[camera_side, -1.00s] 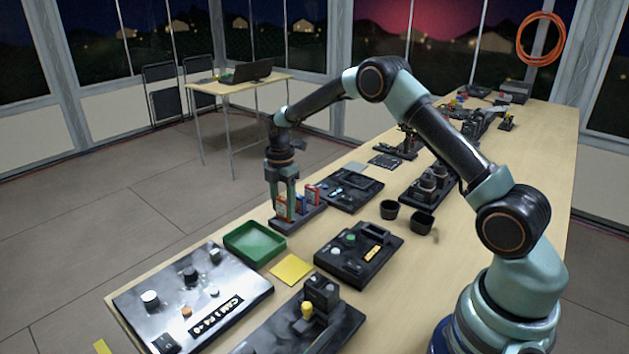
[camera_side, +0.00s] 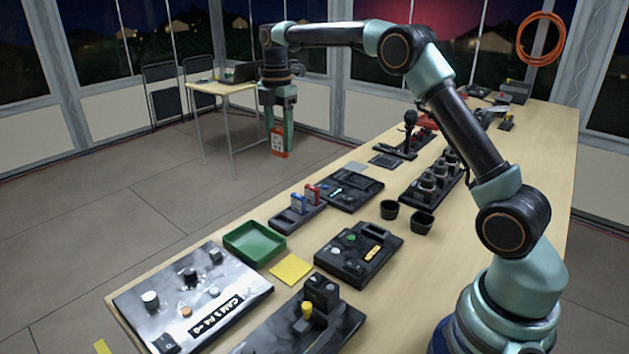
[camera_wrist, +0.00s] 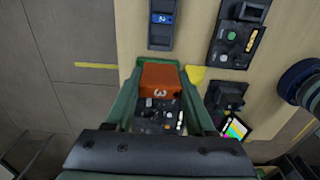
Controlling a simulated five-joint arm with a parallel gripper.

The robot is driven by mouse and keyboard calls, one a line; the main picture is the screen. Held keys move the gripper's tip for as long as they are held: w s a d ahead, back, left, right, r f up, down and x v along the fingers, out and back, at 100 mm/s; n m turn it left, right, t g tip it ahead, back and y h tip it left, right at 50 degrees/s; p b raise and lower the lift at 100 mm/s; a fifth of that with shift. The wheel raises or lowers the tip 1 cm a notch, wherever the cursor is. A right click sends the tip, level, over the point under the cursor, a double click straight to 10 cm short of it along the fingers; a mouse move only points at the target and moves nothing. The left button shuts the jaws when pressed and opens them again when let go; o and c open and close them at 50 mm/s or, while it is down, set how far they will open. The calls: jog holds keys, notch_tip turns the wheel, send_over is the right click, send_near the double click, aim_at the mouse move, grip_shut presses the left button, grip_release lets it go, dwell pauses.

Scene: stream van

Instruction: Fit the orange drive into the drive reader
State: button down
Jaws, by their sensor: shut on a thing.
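The drive rack (camera_side: 285,222) holds a blue drive (camera_side: 297,203) and a red drive (camera_side: 312,194).
A green tray (camera_side: 254,256) and a yellow note (camera_side: 290,268) lie near the rack. Two black cups (camera_side: 422,226) stand right. Another black unit (camera_side: 352,188) lies behind the rack.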

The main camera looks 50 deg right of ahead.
jog(key=shift+a, duration=0.1)
dwell(0.3)
jog(key=s+a+m, duration=0.4)
jog(key=s+m, duration=0.4)
jog(key=m, duration=0.1)
jog(key=s+a+m, duration=0.4)
jog(key=s+m, duration=0.4)
jog(key=m, duration=0.1)
jog(key=w+d+n, duration=0.2)
jog(key=w+n, duration=0.3)
jog(key=w+d+n, duration=0.3)
jog(key=w+n, duration=0.2)
jog(key=n, duration=0.1)
jog(key=w+d+n, duration=0.2)
jog(key=w+n, duration=0.3)
jog(key=shift+w+d+r, duration=0.1)
jog(key=shift+d+r, duration=0.05)
jog(key=shift+d, duration=0.1)
jog(key=shift+w+d+n, duration=0.35)
jog(key=shift+w+n, duration=0.05)
jog(key=shift+n, duration=0.6)
jog(key=shift+f, duration=0.25)
notch_tip(320, 180, down, 19)
jog(key=shift+f, duration=0.2)
jog(key=shift+f, duration=0.25)
